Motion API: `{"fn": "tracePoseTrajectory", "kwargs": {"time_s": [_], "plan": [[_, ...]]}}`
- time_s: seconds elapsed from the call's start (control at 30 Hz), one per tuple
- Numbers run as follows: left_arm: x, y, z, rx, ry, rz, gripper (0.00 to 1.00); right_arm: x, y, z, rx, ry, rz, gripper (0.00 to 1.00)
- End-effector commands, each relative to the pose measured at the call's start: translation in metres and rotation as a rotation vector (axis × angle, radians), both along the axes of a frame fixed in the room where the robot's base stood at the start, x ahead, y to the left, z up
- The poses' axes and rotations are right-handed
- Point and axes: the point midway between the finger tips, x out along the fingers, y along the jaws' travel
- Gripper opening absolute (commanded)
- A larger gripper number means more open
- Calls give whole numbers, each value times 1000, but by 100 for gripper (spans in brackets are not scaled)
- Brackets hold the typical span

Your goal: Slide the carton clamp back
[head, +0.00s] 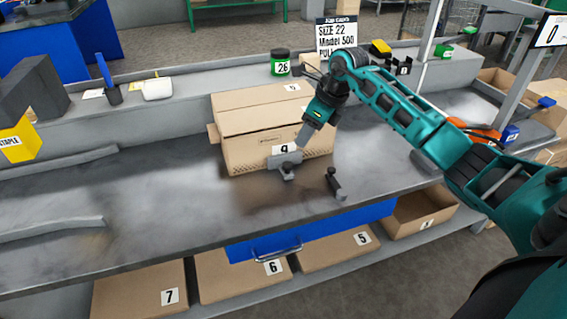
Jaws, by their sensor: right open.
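A brown cardboard carton (245,152) with its flaps folded over stands on the grey workbench. A small grey piece with a dark knob, which looks like the carton clamp (286,164), sits at the carton's front lower edge. My right gripper (300,138) reaches down in front of the carton, just above this grey piece. It is open; I cannot tell whether its fingers touch the clamp or the carton. A small dark post with a base (335,185) stands on the bench to the right of the clamp. My left gripper is not in view.
The grey bench top (150,190) is clear left of the carton, apart from low grey rails (55,163). A green-lidded jar (280,63) stands on the ledge behind. A blue drawer (310,230) hangs under the front edge, above numbered cardboard bins (235,278).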

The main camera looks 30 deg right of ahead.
Motion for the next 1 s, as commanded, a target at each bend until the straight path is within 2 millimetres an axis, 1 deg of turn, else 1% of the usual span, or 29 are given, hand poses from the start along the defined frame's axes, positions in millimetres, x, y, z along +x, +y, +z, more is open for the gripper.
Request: {"fn": "tracePoseTrajectory", "kwargs": {"time_s": [0.03, 0.3, 0.5, 0.6, 0.7, 0.97, 1.0], "plan": [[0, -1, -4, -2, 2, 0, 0, 3, 3, -12, 5, 3, 0, 42], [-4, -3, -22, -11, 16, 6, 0, 21, 16, -65, 8, 2, 0, 42], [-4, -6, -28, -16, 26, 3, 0, 32, 21, -93, 6, 0, -1, 42], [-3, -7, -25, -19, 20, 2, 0, 35, 23, -101, 6, -1, 0, 42], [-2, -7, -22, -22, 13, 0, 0, 36, 24, -104, 5, -2, -1, 42], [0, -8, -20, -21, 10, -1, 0, 37, 24, -104, 4, -1, 0, 42], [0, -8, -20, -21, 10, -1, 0, 37, 24, -104, 4, -1, 0, 40]]}}
